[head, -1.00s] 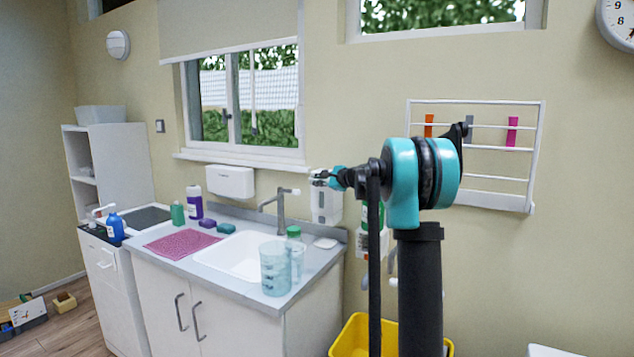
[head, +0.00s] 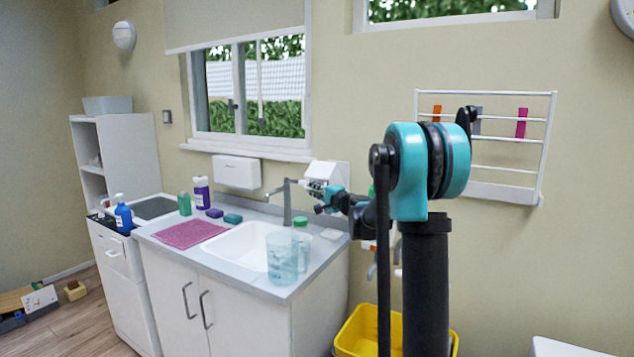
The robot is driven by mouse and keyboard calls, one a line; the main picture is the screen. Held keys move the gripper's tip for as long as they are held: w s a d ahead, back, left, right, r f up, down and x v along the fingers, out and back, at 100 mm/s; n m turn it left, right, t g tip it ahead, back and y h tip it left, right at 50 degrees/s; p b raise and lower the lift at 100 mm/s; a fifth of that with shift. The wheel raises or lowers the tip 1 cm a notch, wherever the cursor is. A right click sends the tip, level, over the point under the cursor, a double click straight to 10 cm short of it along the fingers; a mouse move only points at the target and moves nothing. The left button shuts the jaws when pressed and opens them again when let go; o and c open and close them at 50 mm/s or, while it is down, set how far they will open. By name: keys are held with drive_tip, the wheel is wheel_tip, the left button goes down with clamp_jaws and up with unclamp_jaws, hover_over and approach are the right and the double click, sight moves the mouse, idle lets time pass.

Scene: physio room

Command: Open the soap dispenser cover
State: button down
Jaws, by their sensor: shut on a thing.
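The white soap dispenser cover (head: 330,170) shows on the wall right of the tap. It is tilted outward and up, with its broad face turned to the top. My gripper (head: 315,188) is at the cover's lower front edge and shut on it. The fingers are small in this view and partly blend with the white cover. My wrist and arm hide most of the dispenser body below.
The counter's sink (head: 240,248) lies below, with the grey tap (head: 287,200) close left of my gripper. A clear jug (head: 282,258) and a green-capped bottle (head: 301,240) stand at the sink's right. A yellow bin (head: 358,332) is on the floor.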

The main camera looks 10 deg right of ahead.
wheel_tip(320, 180, down, 14)
drive_tip(key=s+a+n+t+y, duration=0.1)
drive_tip(key=s+n+y, duration=0.1)
drive_tip(key=n, duration=0.8)
drive_tip(key=shift+s+a+r+y, duration=0.15)
drive_tip(key=shift+a+r+y, duration=0.15)
drive_tip(key=shift+y, duration=0.6)
drive_tip(key=c, duration=1.6)
unclamp_jaws()
drive_tip(key=v, duration=1.2)
drive_tip(key=shift+a+f, duration=0.1)
drive_tip(key=shift+f, duration=0.1)
